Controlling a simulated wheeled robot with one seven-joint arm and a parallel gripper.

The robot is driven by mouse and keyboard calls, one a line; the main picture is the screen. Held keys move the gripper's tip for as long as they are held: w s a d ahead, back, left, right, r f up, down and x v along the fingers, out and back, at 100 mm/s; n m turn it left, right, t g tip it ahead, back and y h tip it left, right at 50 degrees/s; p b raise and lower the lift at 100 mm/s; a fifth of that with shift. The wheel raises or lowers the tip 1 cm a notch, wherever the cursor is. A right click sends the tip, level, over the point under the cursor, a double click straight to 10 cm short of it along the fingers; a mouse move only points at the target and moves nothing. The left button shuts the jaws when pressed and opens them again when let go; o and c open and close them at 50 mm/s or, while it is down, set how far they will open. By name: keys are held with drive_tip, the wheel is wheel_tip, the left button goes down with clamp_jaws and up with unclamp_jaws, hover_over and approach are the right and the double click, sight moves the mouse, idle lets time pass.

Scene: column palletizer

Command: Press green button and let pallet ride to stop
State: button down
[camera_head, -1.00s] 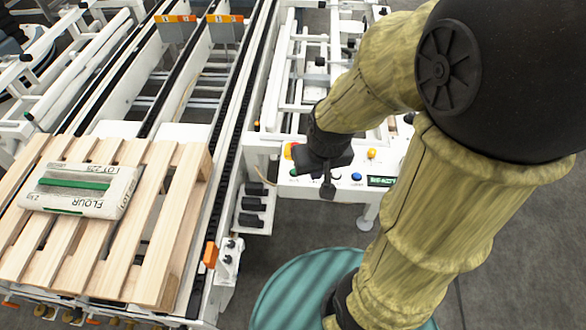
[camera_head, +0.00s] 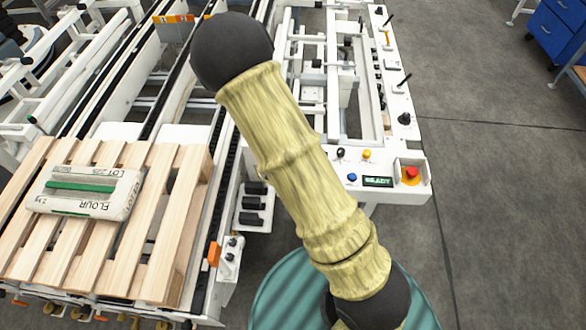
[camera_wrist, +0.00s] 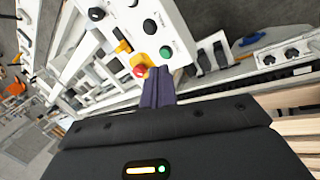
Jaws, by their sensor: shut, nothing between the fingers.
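The green button (camera_wrist: 166,53) shows in the wrist view on the white control panel (camera_head: 400,193); my arm hides it in the head view. My gripper (camera_wrist: 160,74) is shut and empty, its fingertips just below the green button in the picture; whether they touch the panel I cannot tell. A wooden pallet (camera_head: 185,215) sits on the near part of the conveyor at left in the head view. A flour bag (camera_head: 85,190) lies on it. The panel's display (camera_head: 378,181) reads READY.
A red button on a yellow base (camera_wrist: 140,70) is close left of my fingertips in the wrist view. Another red button (camera_head: 411,173) is at the panel's right end. Orange-topped plates (camera_head: 172,19) stand at the conveyor's far part.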

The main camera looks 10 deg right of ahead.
drive_tip(key=w+f+n+t+h+b, duration=0.1)
drive_tip(key=w+f+n, duration=0.1)
drive_tip(key=f+n, duration=0.1)
drive_tip(key=w+f+n+t+h+b, duration=0.1)
drive_tip(key=w+f+n, duration=0.1)
drive_tip(key=f+n, duration=0.1)
drive_tip(key=w+f+n+t+h+b, duration=0.1)
drive_tip(key=w+f+n, duration=0.1)
drive_tip(key=f, duration=0.2)
drive_tip(key=shift+w+d+f+n+t+b, duration=0.25)
drive_tip(key=shift+f+n+t+b, duration=0.05)
drive_tip(key=shift+f+n+b, duration=0.1)
drive_tip(key=shift+f+b, duration=0.4)
drive_tip(key=shift+f, duration=0.4)
drive_tip(key=shift+f, duration=0.15)
idle(1.6)
drive_tip(key=shift+f, duration=0.25)
